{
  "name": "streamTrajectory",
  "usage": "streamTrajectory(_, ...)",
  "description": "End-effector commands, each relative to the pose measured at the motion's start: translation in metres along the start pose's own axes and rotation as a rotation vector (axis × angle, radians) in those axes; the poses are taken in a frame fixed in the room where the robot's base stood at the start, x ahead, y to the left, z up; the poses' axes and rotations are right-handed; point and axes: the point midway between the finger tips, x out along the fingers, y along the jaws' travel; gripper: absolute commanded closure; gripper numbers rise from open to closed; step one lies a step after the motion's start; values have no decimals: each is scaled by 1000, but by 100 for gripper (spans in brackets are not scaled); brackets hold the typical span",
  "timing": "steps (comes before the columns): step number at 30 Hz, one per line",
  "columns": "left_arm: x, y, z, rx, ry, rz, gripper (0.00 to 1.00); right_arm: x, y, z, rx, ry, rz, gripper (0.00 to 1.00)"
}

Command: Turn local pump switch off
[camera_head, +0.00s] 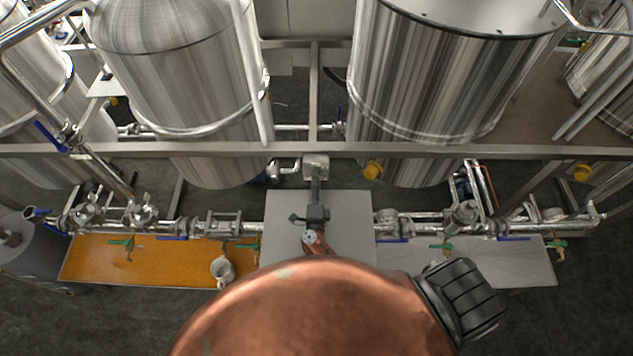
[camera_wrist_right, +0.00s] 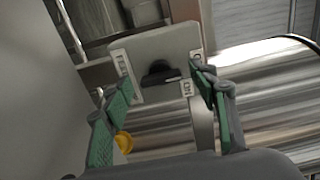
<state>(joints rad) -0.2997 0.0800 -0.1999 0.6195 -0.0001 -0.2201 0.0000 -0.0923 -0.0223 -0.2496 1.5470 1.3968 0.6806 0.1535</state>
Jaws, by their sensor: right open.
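The local pump switch is a black rotary knob (camera_wrist_right: 158,74) on a light grey plate (camera_wrist_right: 150,48). Its handle points roughly to the right in the right wrist view. In the head view a small light grey box (camera_head: 316,161) on the frame post appears to be its housing; its knob is hidden there. My right gripper (camera_wrist_right: 161,78) is open, its green-padded fingers to either side of the knob, near the plate's edges. I cannot tell whether they touch it. In the head view this gripper (camera_head: 316,188) points at the box. My left gripper is not in view.
Large steel tanks (camera_head: 430,75) stand behind a horizontal metal beam (camera_head: 200,150). Pipes and valves run left and right of the gripper. A yellow part (camera_head: 373,170) sits right of the box.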

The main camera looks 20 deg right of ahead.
Motion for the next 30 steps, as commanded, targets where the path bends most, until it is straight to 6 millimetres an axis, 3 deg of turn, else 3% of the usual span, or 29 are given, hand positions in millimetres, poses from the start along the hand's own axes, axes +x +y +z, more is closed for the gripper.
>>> streamTrajectory(7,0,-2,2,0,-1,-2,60,-9,0,-1,0,1,1,46)
streamTrajectory(19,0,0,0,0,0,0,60,-68,0,-1,0,1,1,46)
streamTrajectory(30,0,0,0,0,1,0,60,-76,0,0,1,0,0,46)
